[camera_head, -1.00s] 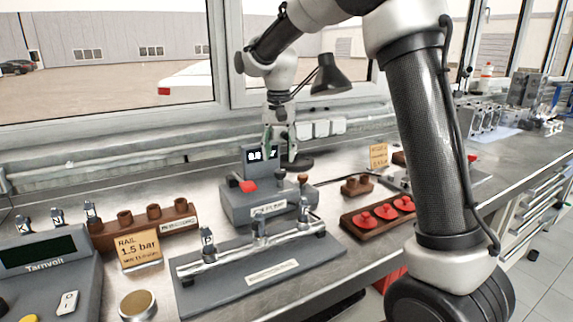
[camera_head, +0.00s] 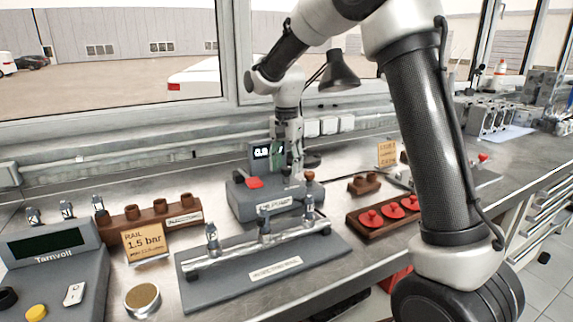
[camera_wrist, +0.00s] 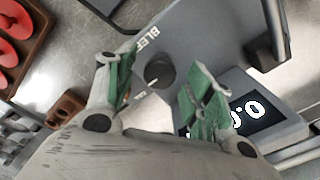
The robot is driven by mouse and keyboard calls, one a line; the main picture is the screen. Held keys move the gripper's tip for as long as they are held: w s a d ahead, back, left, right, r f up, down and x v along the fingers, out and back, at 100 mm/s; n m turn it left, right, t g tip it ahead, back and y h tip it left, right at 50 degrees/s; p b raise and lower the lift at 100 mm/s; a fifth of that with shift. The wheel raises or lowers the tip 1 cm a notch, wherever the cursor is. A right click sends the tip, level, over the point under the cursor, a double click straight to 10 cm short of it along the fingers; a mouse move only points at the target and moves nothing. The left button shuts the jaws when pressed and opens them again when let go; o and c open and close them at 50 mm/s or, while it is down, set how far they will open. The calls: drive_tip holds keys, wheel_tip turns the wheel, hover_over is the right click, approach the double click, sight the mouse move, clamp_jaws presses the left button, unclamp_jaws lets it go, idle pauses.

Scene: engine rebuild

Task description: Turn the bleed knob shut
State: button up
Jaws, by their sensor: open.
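The bleed knob (camera_wrist: 160,70) is a dark round knob with a pale pointer line, on the grey face of the pump unit (camera_wrist: 200,32) beside partly covered "BLEED" lettering. My gripper (camera_wrist: 158,80) is open, with green-padded fingers on either side of the knob. A gap shows on each side in the wrist view, and I cannot tell any contact. In the head view my gripper (camera_head: 284,160) points down over the grey unit (camera_head: 262,208) and hides the knob. The unit's lit display (camera_head: 262,152) stands behind it, its reading starting with 0.
A red lever (camera_head: 254,183) and a brown-topped knob (camera_head: 309,176) flank my gripper on the unit. A rail fixture (camera_head: 250,285) lies in front. A wooden tray (camera_head: 360,229) with red caps is at right. A sign (camera_head: 144,240) reads 1.5 bar.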

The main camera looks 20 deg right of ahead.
drive_tip(key=shift+f, duration=0.1)
drive_tip(key=shift+c, duration=0.2)
drive_tip(key=c, duration=1)
drive_tip(key=shift+n, duration=0.4)
drive_tip(key=n, duration=0.3)
drive_tip(key=shift+n, duration=0.3)
drive_tip(key=n, duration=0.4)
drive_tip(key=shift+n, duration=0.3)
drive_tip(key=n, duration=0.4)
drive_tip(key=shift+n, duration=0.3)
drive_tip(key=n, duration=0.4)
drive_tip(key=shift+n, duration=0.3)
